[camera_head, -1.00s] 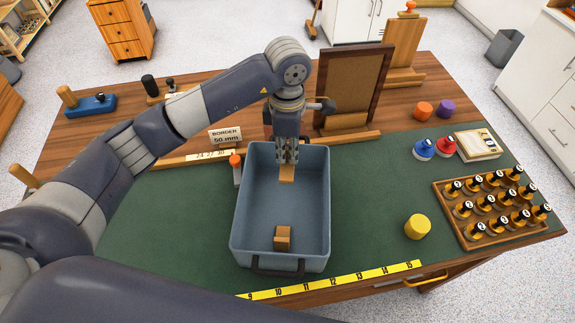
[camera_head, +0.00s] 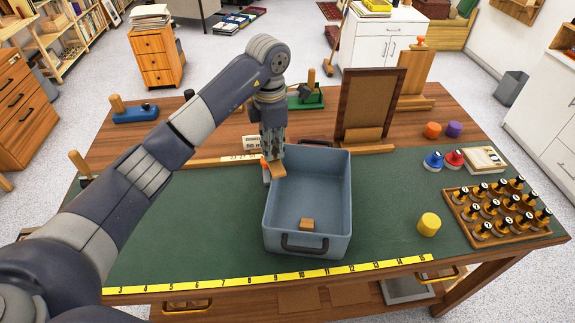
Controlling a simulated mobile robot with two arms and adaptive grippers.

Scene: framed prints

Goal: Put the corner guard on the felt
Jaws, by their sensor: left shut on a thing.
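My left gripper (camera_head: 272,156) points down and is shut on a small brown piece, a corner guard (camera_head: 278,171). It is at the far left corner of the grey-blue bin (camera_head: 344,207); whether the piece is over the rim or just inside it is hard to tell. A second small brown corner guard (camera_head: 306,224) lies on the bin floor near the front wall. The green felt (camera_head: 190,225) covers the front of the table, and the bin stands on it. My right gripper is not in view.
The felt left of the bin is clear. A yellow cylinder (camera_head: 428,224) and a tray of stamps (camera_head: 470,232) are at right. A brown frame (camera_head: 370,105) stands behind.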

